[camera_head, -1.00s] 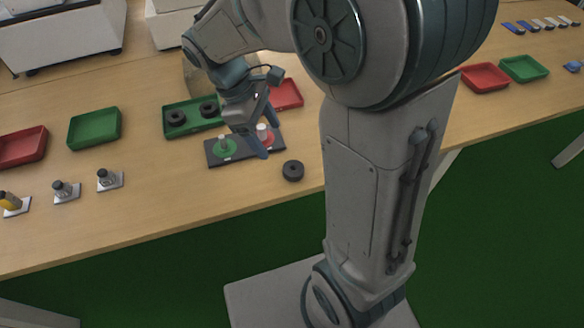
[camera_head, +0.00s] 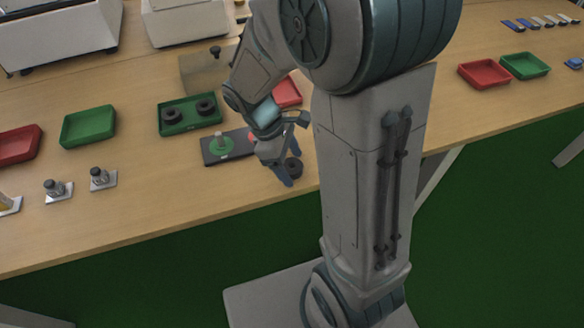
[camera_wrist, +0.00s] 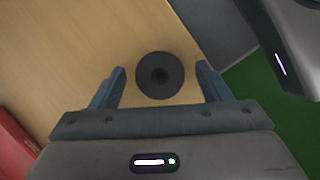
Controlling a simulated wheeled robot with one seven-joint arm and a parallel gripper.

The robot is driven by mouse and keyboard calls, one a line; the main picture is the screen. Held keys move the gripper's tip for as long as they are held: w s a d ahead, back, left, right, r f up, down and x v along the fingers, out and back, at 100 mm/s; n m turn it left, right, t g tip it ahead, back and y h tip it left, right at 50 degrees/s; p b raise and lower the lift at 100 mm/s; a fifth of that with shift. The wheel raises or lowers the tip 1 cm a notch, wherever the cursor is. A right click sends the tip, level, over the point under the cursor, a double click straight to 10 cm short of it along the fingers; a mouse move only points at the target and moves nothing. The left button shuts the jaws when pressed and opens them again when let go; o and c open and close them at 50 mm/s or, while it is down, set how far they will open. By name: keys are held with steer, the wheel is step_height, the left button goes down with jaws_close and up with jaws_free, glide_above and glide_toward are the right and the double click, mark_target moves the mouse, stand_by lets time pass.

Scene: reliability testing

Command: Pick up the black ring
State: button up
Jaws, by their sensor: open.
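A black ring (camera_head: 294,168) lies flat on the wooden table near its front edge, partly hidden by my gripper in the head view. My gripper (camera_head: 290,181) is open and points down at the ring. Two more black rings (camera_head: 171,115) (camera_head: 206,104) lie in the green tray (camera_head: 187,128).
A dark board (camera_head: 210,157) with a green disc and upright peg (camera_head: 218,139) stands left of my gripper. A red tray (camera_head: 288,93) is behind my arm. Small peg fixtures (camera_head: 102,178) stand further left. The table's front edge is close to the ring.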

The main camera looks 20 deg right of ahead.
steer(key=c, duration=1.1)
steer(key=shift+o, duration=0.2)
steer(key=shift+r, duration=0.15)
